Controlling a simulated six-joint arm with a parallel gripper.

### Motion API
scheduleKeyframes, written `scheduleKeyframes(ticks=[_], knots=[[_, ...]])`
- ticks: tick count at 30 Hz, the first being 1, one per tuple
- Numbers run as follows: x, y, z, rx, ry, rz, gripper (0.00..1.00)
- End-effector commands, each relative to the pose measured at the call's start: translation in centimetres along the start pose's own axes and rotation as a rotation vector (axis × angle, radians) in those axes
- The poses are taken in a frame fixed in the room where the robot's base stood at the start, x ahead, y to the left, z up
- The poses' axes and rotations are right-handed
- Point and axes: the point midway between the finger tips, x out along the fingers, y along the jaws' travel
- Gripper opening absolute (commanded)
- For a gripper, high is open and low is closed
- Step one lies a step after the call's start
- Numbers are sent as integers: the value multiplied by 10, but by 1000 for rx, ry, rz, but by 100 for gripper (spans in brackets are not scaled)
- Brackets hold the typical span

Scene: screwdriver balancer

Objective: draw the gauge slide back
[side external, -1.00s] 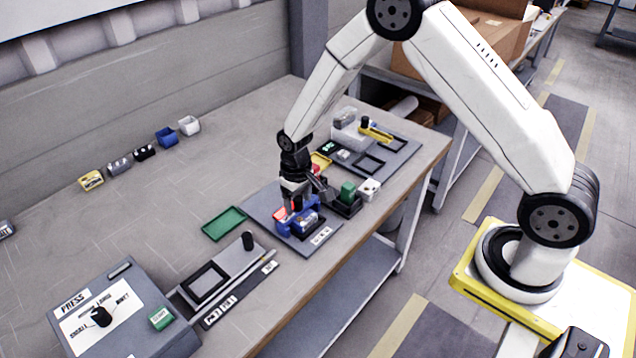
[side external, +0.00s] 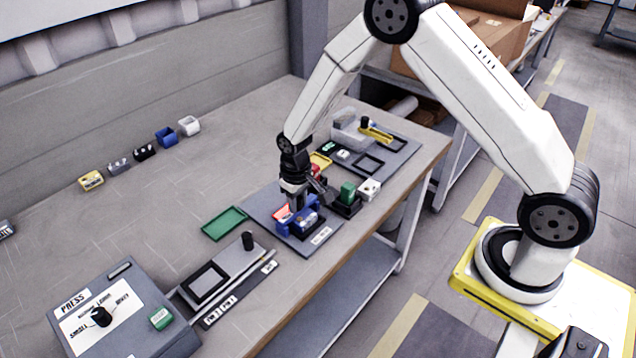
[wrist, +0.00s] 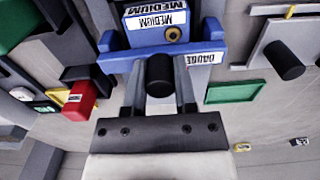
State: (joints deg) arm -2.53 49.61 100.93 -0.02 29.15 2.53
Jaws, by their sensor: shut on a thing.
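The gauge (side external: 311,202) is a blue frame on a grey base plate, seen in the side view partly behind my gripper. In the wrist view its blue bar (wrist: 122,60) carries a GAUGE label. A block with MEDIUM labels (wrist: 155,18) and a small brass-coloured ring sits just beyond the bar. A black knob (wrist: 160,70) stands at the near side of the bar. My gripper (wrist: 160,88) is over the gauge, its two fingers on either side of the knob and shut on it. In the side view the fingertips are hard to make out.
A green tray (wrist: 235,92) lies beside the gauge. A fixture with a black knob (wrist: 284,60) is beyond it. A red block (wrist: 80,100) stands on the other side, close by. The press box (side external: 120,310) is at the front left. Bare table lies behind the green tray.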

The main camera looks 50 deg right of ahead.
Motion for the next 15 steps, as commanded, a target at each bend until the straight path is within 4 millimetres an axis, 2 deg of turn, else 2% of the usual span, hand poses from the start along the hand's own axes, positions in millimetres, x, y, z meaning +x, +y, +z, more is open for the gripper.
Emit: scheduleKeyframes(ticks=[1,6,15], knots=[[5,0,6,0,-16,0,0],[5,0,6,1,-17,0,0],[6,0,-1,1,-17,0,0]])
